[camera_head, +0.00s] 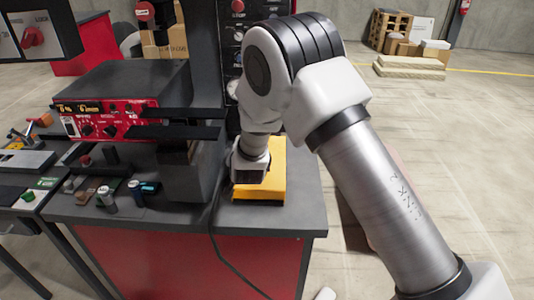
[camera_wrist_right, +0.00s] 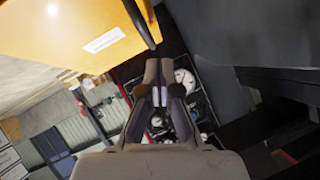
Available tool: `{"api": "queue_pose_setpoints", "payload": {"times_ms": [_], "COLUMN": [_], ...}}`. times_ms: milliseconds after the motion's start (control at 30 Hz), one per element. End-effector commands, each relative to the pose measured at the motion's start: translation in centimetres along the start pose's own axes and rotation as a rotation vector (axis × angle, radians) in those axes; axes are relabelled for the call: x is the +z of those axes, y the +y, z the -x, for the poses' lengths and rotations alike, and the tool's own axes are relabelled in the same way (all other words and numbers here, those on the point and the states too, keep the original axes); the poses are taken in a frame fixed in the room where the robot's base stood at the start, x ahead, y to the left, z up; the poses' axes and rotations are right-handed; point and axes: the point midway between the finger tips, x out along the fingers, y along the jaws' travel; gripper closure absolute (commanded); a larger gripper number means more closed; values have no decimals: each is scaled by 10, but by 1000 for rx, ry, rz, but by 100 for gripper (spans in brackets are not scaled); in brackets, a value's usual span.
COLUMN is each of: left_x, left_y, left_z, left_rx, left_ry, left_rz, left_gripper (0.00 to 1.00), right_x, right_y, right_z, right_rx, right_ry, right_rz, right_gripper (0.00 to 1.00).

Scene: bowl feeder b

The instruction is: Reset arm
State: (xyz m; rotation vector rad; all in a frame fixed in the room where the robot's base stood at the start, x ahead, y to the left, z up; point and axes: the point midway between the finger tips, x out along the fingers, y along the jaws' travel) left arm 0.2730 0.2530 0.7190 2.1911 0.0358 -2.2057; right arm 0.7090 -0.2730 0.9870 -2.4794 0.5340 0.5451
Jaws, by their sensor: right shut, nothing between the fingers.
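My right arm comes in from the right in the head view, and its wrist (camera_head: 250,160) is low over the bench, in front of the yellow block-like part (camera_head: 272,190). The fingers are hidden in that view. In the right wrist view my right gripper (camera_wrist_right: 162,72) is shut and empty, with its fingertips close together. The yellow part, bearing a white label, also shows close by at the upper left of the wrist view (camera_wrist_right: 90,30). My left gripper is in neither view.
A red-fronted control box (camera_head: 105,120) stands left on the grey bench top (camera_head: 290,218). Small cylinders (camera_head: 107,198) lie near its front edge. A dark column (camera_head: 205,60) stands close left of my wrist. The floor to the right is mostly open, with boxes (camera_head: 405,45) far back.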

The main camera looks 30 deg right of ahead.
Motion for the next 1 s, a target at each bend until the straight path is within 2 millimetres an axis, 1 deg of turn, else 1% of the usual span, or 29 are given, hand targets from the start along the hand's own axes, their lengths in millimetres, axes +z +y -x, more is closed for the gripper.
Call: {"api": "queue_pose_setpoints", "payload": {"times_ms": [100, 200, 300, 400, 500, 600, 667, 767, 800, 867, 900, 967, 1000], "left_x": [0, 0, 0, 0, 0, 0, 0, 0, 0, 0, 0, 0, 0], "left_y": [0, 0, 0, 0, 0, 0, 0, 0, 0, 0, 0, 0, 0], "left_z": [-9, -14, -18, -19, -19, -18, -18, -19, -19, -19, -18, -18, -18], "left_rx": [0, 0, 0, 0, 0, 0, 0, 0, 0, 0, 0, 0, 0], "left_ry": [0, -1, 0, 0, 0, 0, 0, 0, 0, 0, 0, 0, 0], "left_rz": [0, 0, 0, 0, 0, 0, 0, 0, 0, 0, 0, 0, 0], "left_gripper": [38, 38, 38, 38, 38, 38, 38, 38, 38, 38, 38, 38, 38], "right_x": [-1, -1, -2, -2, -3, -2, 6, 39, 60, 96, 122, 163, 188], "right_y": [-5, -9, -11, -13, -14, -13, -8, 18, 36, 70, 96, 135, 160], "right_z": [34, 62, 83, 96, 101, 100, 97, 83, 76, 70, 70, 74, 81], "right_rx": [-3, -4, -3, -3, -2, 0, 10, 60, 95, 157, 200, 261, 296], "right_ry": [4, 6, 6, 5, 6, 2, -11, -74, -114, -187, -245, -336, -400], "right_rz": [5, 4, 3, 2, -2, -2, 3, 5, 4, 6, 14, 36, 61], "right_gripper": [100, 100, 100, 100, 100, 100, 100, 100, 100, 100, 100, 100, 100]}}
